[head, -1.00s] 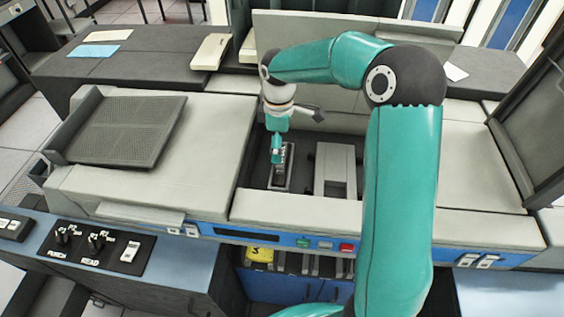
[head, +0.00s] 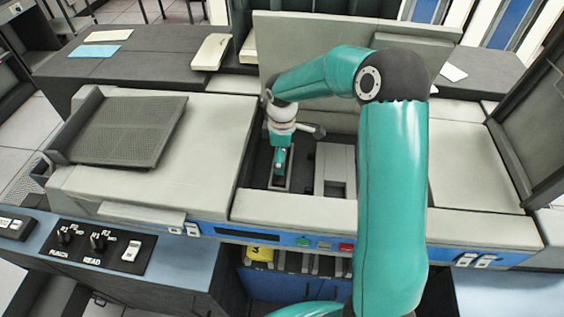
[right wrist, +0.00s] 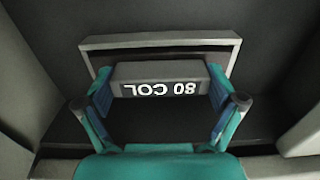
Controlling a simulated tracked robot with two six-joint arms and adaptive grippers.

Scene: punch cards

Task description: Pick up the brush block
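The brush block (right wrist: 160,82) is a dark grey block with a white "80 COL" label, upside down in the right wrist view. It sits in front of a light grey frame (right wrist: 160,41) inside the open well of the machine. My right gripper (right wrist: 160,92) is open, with one finger at each end of the block; little or no gap shows, and contact is not clear. In the head view, my right gripper (head: 280,162) points down into the well and hides most of the block. My left gripper is not in view.
The well (head: 308,158) has pale walls and a light grey bracket (head: 333,160) just right of the gripper. A raised panel (head: 350,35) stands behind. Buttons (head: 303,241) line the front edge.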

